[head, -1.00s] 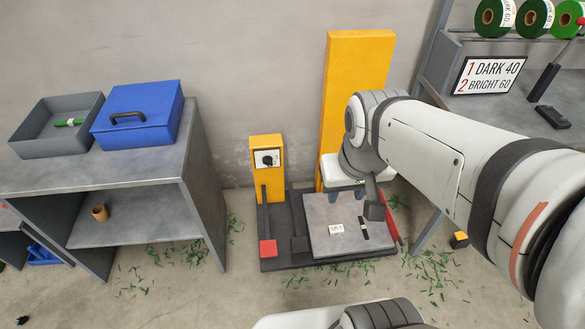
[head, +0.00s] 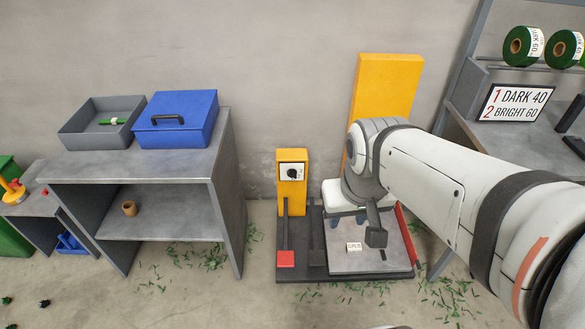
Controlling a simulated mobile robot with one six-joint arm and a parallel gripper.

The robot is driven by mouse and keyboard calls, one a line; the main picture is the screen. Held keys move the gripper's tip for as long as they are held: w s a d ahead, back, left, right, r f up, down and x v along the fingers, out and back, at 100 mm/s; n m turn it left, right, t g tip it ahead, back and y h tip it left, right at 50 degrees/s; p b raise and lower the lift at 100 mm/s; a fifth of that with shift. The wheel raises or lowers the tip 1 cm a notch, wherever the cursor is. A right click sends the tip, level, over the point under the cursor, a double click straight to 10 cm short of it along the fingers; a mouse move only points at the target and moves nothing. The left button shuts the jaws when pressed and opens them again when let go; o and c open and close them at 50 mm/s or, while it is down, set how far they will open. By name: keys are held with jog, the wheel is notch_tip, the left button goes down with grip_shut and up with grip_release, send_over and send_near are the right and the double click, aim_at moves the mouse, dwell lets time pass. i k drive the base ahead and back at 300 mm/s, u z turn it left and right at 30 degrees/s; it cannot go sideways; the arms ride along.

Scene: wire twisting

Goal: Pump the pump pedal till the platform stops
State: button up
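A low dark machine base stands on the floor against the wall. Its grey platform (head: 350,261) lies low on the right part and carries a small white label block (head: 354,246) and a small dark strip (head: 383,254). On the left of the base is a pedal with a red pad (head: 286,259) on a dark bar. A second, all-dark pedal (head: 317,257) sits between it and the platform. I cannot read which one pumps. My gripper (head: 376,238) appears as a dark end above the platform, right of both pedals.
A yellow post with a dial (head: 291,172) and a tall yellow column (head: 382,100) rise behind the base. A grey shelf table (head: 75,166) on the left holds a blue box (head: 176,120) and a grey tray (head: 72,133). Green clippings litter the floor.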

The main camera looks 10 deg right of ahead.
aim_at(316, 258)
jog(key=u, duration=0.05)
jog(key=i, duration=0.55)
jog(key=z, duration=1.8)
jog(key=k, duration=1.05)
jog(key=u, duration=0.85)
jog(key=i, duration=1)
jog(key=u, duration=0.05)
